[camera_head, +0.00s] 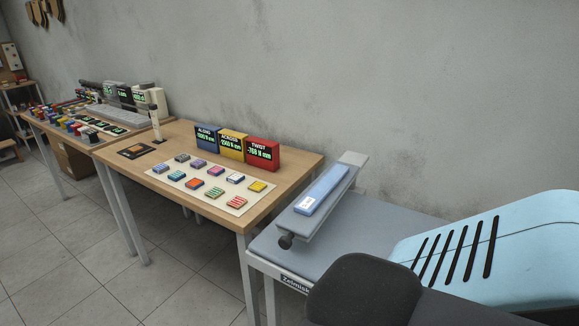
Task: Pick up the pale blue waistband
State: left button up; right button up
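A long, flat, pale blue piece (328,184) with a small white label near its front end lies along a narrow light grey raised board (345,172). It best matches the waistband, though its material is not clear. The board stands above a blue-grey padded surface (380,232) marked "Zetmisk". Neither of my grippers is in view, and nothing is seen touching the pale blue piece.
A wooden table (225,220) to the left holds a pale sheet (208,203) with several small coloured blocks and three display boxes (230,144). A second cluttered table (85,142) stands farther left.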

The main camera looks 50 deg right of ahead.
aim_at(309, 204)
jog(key=i, duration=2.75)
jog(key=i+z, duration=0.15)
jog(key=i, duration=0.35)
jog(key=z, duration=4.4)
